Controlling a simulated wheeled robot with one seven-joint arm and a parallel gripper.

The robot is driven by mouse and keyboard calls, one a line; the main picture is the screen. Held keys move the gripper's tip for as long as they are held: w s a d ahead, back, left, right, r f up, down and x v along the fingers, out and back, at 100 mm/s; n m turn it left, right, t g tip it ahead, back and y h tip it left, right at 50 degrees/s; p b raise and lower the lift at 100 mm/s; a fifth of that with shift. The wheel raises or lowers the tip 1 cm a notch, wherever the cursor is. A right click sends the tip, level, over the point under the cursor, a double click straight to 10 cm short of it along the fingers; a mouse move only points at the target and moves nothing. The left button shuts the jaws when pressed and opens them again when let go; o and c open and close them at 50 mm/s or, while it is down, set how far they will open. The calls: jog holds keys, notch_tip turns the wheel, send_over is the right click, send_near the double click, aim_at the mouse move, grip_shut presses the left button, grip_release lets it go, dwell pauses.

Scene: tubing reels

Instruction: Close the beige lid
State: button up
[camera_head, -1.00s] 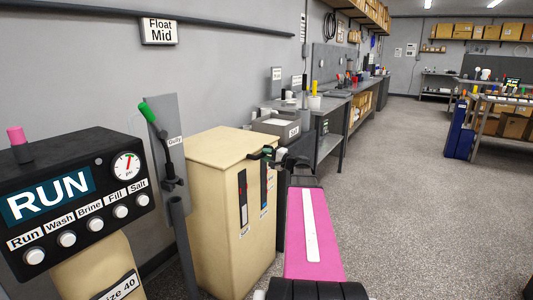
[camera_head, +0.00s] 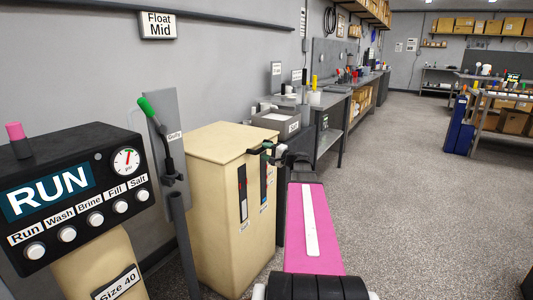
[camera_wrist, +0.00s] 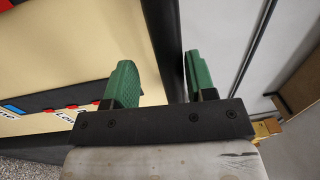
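The beige lid (camera_head: 215,140) lies as a flat top on the tall beige cabinet (camera_head: 212,220) in the head view and looks level with its upper edge. I see no clear gap under it from here. My gripper (camera_head: 266,153) is at the cabinet's upper right front edge, by the gauge strips. In the wrist view its two green fingers (camera_wrist: 163,70) stand apart with nothing held between them. A beige surface (camera_wrist: 60,50) fills the left of that view, with a dark upright strip behind the fingers. Whether a finger touches the cabinet I cannot tell.
A black RUN control panel (camera_head: 75,190) and a green-handled lever (camera_head: 155,125) stand left of the cabinet. A grey box (camera_head: 280,121) sits on the bench behind. The speckled floor (camera_head: 400,190) on the right is open.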

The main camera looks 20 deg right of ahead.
jog(key=v, duration=1)
jog(key=shift+s+d, duration=0.25)
jog(key=shift+s, duration=0.05)
jog(key=s+a+f+n+g+h, duration=0.15)
jog(key=a+f+n+g, duration=0.45)
jog(key=a+f, duration=1)
jog(key=s+a+f+n+g+h, duration=0.4)
jog(key=s+a+f+g+h, duration=0.5)
jog(key=a, duration=0.5)
jog(key=shift+s+f+n, duration=0.4)
jog(key=shift+s+f, duration=0.95)
jog(key=shift+s, duration=0.45)
jog(key=shift+a+h, duration=0.1)
jog(key=shift+h, duration=0.15)
